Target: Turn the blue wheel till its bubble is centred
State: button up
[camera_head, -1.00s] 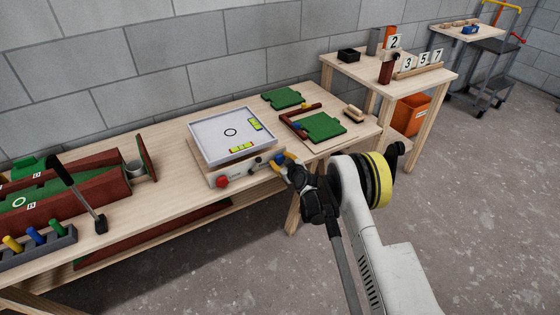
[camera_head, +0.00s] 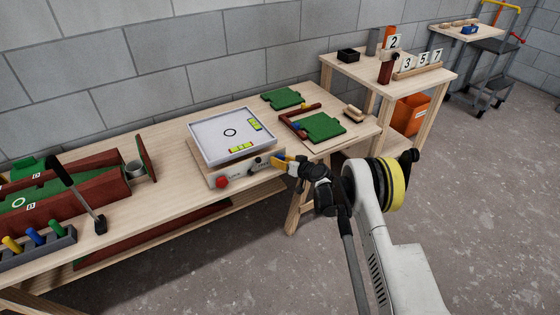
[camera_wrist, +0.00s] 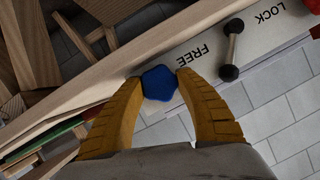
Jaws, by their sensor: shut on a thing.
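The blue wheel (camera_wrist: 159,83) is on the front panel of the tilt box, at its right end in the head view. My gripper (camera_wrist: 158,80) has its two yellow fingers on either side of the wheel, shut on it; in the head view my gripper (camera_head: 283,162) hides most of the wheel. The white tray (camera_head: 207,151) on the box holds two yellow-green bubble vials, one at the front edge (camera_head: 241,148) and one at the right (camera_head: 255,124). The bubbles are too small to place surely.
A red knob (camera_head: 222,182) sits at the panel's left. A black lever (camera_wrist: 232,50) stands between the words FREE and LOCK. Green boards (camera_head: 323,127) lie right of the box. A green-lined trough with red walls (camera_head: 92,184) is at left.

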dwell(0.4)
jog(key=o, duration=1.2)
jog(key=v, duration=1.2)
jog(key=shift+f, duration=0.1)
